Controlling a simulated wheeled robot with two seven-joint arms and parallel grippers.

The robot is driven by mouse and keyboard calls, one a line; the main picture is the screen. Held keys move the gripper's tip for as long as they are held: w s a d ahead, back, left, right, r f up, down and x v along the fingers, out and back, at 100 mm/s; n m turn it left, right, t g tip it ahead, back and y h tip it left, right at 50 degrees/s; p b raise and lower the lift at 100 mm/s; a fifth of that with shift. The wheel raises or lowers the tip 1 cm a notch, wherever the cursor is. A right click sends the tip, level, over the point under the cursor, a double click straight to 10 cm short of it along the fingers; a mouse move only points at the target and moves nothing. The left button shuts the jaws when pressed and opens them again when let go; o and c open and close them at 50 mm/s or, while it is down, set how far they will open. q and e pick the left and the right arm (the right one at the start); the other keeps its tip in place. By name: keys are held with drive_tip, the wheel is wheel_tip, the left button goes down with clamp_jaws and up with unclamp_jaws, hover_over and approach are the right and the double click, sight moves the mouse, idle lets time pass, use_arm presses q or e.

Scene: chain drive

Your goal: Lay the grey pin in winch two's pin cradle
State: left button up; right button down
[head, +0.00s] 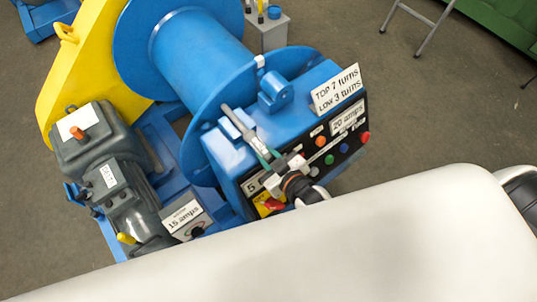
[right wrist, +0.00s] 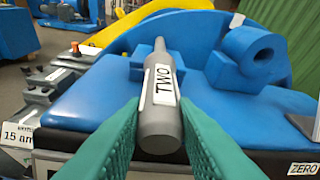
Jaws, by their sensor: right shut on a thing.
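The grey pin (head: 234,117) has a thin tapered end and a white label reading TWO; it also shows in the right wrist view (right wrist: 158,128). My right gripper (head: 266,155) is shut on the thick end of the pin, with a green finger on each side. The thin end points away from the gripper, over a blue block (right wrist: 115,68) on top of the blue winch's panel housing. This block looks like the pin cradle, and the pin lies along it. I cannot tell whether the pin touches it. My left gripper is not in view.
A blue block with a round hole (right wrist: 250,55) stands right of the pin. The sign "TOP 7 turns LOW 3 turns" (head: 336,89) stands on the housing's edge. The large blue drum (head: 200,55) is behind. A grey motor (head: 115,175) is at the left.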

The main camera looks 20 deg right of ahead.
drive_tip(key=shift+f, duration=0.1)
idle(0.3)
drive_tip(key=c, duration=1.1)
unclamp_jaws()
drive_tip(key=shift+s+f, duration=0.1)
drive_tip(key=shift+f, duration=0.1)
drive_tip(key=shift+b+v, duration=0.85)
drive_tip(key=shift+v, duration=5.15)
drive_tip(key=s+d+f+g+h, duration=0.1)
drive_tip(key=s+f+g, duration=0.1)
drive_tip(key=f, duration=0.8)
drive_tip(key=s+d+f+m+g, duration=0.1)
drive_tip(key=s+d+f+g, duration=0.1)
drive_tip(key=f, duration=0.8)
drive_tip(key=s+d+f+g+h, duration=0.1)
drive_tip(key=s+f+g, duration=0.15)
drive_tip(key=f, duration=0.65)
drive_tip(key=s+d+f+g, duration=0.1)
drive_tip(key=s+f+g, duration=0.1)
drive_tip(key=s+f, duration=0.3)
drive_tip(key=s+d+f+m+g+h, duration=0.1)
drive_tip(key=s+d+f, duration=0.1)
drive_tip(key=s+f, duration=0.3)
drive_tip(key=s+d+f+m+g, duration=0.1)
drive_tip(key=s+d+f+g, duration=0.1)
drive_tip(key=s+f, duration=0.2)
drive_tip(key=shift+s+d+f+g+h, duration=0.1)
drive_tip(key=shift+s+f+g+h, duration=0.25)
drive_tip(key=shift+s+f, duration=0.1)
